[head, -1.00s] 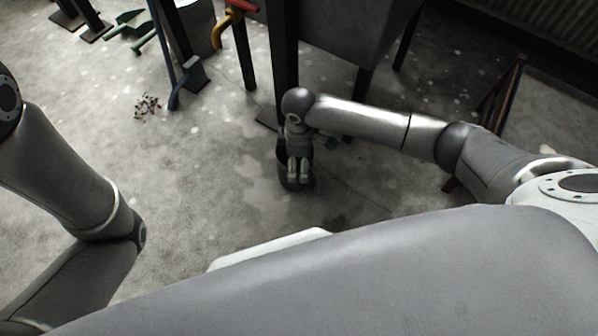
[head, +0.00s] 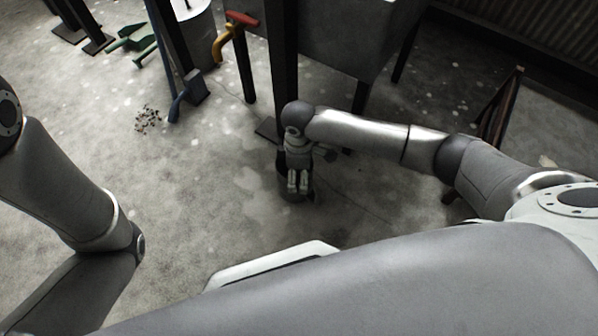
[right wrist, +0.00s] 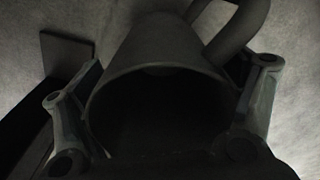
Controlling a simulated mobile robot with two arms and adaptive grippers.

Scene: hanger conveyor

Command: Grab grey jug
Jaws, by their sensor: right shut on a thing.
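The grey jug (right wrist: 165,50) fills the middle of the right wrist view, its wide dark mouth facing the camera. Its curved handle (right wrist: 240,22) rises at the upper right. The two fingers of my right gripper (right wrist: 160,115) lie along opposite sides of the jug, shut on it. In the head view my right gripper (head: 299,181) points down over the jug (head: 297,197), which is dark, small and mostly hidden by the gripper. My left arm shows at the left of the head view, but its gripper is out of view.
A dark post with a flat foot (head: 267,131) stands right behind the jug. A grey bin-like body (head: 345,40) is above it.

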